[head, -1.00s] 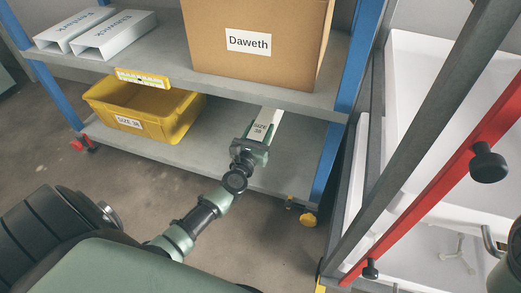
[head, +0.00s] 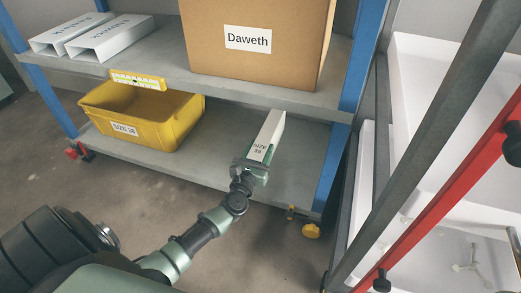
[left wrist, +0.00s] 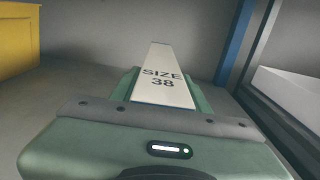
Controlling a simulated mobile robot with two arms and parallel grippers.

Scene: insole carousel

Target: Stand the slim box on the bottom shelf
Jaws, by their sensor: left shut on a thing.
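The slim box (head: 267,132) is white and marked SIZE 38. My left gripper (head: 254,162) is shut on its near end, and the box points away from me over the bottom shelf (head: 211,163), right of the yellow bin. In the left wrist view the box (left wrist: 162,75) lies between the green fingers of the gripper (left wrist: 160,92), its label face up toward the camera. I cannot tell whether the box touches the shelf. My right gripper is not in view.
A yellow bin (head: 160,131) marked SIZE 38 stands on the bottom shelf at left. A cardboard box (head: 290,60) marked Daweth and two white sleeves (head: 108,44) stand on the shelf above. A blue post (head: 330,170) bounds the right side. Free shelf surrounds the slim box.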

